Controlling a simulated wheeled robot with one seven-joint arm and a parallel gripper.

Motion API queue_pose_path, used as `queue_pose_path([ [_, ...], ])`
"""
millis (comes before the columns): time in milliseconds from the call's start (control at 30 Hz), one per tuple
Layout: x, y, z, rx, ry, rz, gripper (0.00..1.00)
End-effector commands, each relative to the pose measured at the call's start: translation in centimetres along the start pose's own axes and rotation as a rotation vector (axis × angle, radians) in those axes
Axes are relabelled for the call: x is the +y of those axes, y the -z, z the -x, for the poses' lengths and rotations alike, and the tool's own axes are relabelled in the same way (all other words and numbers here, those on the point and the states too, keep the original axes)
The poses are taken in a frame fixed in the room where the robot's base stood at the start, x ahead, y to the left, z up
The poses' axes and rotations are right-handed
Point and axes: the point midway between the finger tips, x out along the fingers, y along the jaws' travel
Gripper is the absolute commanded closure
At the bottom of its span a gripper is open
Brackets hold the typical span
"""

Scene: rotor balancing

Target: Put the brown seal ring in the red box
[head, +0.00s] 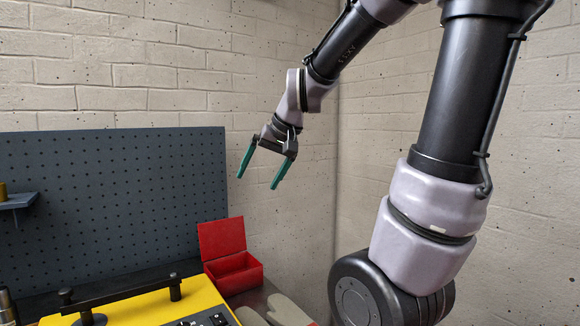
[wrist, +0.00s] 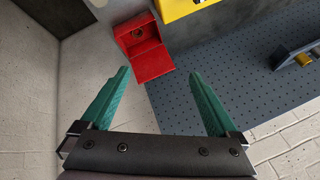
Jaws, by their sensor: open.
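The red box (head: 233,275) stands open with its lid raised, at the lower middle of the head view. It also shows in the wrist view (wrist: 150,62), where a small round brown thing, apparently the brown seal ring (wrist: 137,33), lies inside it. The box wall hides the inside in the head view. My gripper (head: 257,182) is open and empty, with green fingers, in the air above the box. In the wrist view, the fingers (wrist: 160,71) are apart with nothing between them.
A yellow panel (head: 140,310) with a black handle (head: 120,292) is left of the box. Pale gloves (head: 285,308) lie in front of the box. A dark pegboard (head: 110,200) with a small shelf (head: 18,201) stands behind. The air around my gripper is clear.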

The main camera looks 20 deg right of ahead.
Motion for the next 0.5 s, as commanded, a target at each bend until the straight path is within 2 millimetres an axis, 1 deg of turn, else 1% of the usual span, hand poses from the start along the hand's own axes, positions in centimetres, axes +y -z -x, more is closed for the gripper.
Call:
queue_pose_path([
  [33,0.2,-0.9,1.9,0.019,0.0,-0.009,0.05],
  [100,0.5,-2.3,3.9,0.037,-0.008,-0.023,0.05],
  [200,1.1,-4.2,6.4,0.061,-0.025,-0.046,0.05],
  [300,1.7,-6.0,8.1,0.081,-0.045,-0.064,0.05],
  [400,2.1,-7.1,9.1,0.096,-0.061,-0.079,0.05],
  [500,2.4,-7.8,9.6,0.104,-0.071,-0.086,0.05],
])
